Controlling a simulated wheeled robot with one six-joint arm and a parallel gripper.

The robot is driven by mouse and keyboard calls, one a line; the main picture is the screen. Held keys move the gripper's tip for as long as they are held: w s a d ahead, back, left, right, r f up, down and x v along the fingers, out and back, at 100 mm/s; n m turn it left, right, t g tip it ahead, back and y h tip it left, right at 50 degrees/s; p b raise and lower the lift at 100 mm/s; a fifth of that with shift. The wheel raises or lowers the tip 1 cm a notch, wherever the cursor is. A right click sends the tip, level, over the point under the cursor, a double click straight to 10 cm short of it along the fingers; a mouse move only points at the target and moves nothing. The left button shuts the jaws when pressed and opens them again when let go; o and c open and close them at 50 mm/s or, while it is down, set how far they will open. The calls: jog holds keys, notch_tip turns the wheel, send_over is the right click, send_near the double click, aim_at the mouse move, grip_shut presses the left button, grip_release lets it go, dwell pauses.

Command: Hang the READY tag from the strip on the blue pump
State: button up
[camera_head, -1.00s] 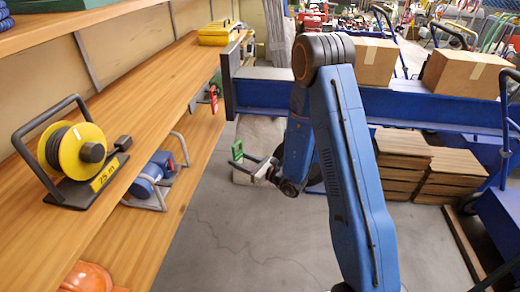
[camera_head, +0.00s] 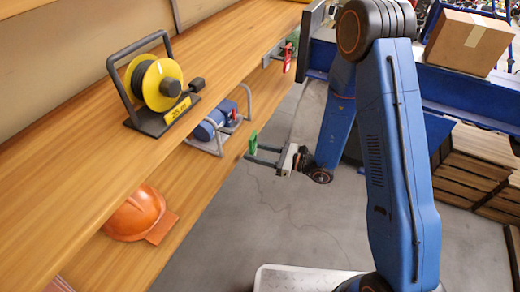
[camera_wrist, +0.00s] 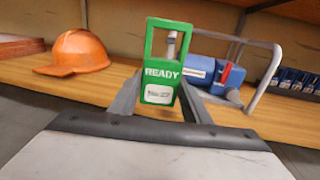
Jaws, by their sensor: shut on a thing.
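The green READY tag (camera_wrist: 158,90) is held upright between the fingers of my gripper (camera_wrist: 160,100). It has a large open loop at its top. In the head view the tag (camera_head: 253,142) stands at the fingertips of my gripper (camera_head: 260,156), out over the shelf's edge. The blue pump (camera_head: 207,127) sits on the lower shelf, left of the tag and apart from it, with a grey tubular frame (camera_wrist: 268,78). In the wrist view the pump (camera_wrist: 197,70) is behind and right of the tag, partly hidden, with a red part on it.
An orange helmet (camera_head: 134,215) lies on the lower shelf. A yellow cable reel (camera_head: 160,85) stands on the upper shelf. A red tag (camera_head: 288,57) hangs by a grey fitting at the upper shelf's edge. Cardboard boxes (camera_head: 468,42) are at the right. Floor between is clear.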

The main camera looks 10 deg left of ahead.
jog(key=x, duration=0.3)
jog(key=w+x, duration=0.1)
jog(key=x, duration=0.6)
jog(key=shift+w+f, duration=0.2)
jog(key=shift+w+a+f, duration=0.15)
jog(key=shift+a+f, duration=0.2)
jog(key=shift+f, duration=0.2)
dwell(0.8)
dwell(0.6)
jog(key=o, duration=1)
jog(key=shift+d, duration=0.15)
jog(key=shift+c, duration=0.3)
jog(key=shift+s+v, duration=0.2)
jog(key=shift+v, duration=1.2)
jog(key=shift+s+v, duration=0.2)
jog(key=shift+v, duration=1.25)
jog(key=shift+s+v, duration=0.2)
jog(key=shift+v, duration=1.2)
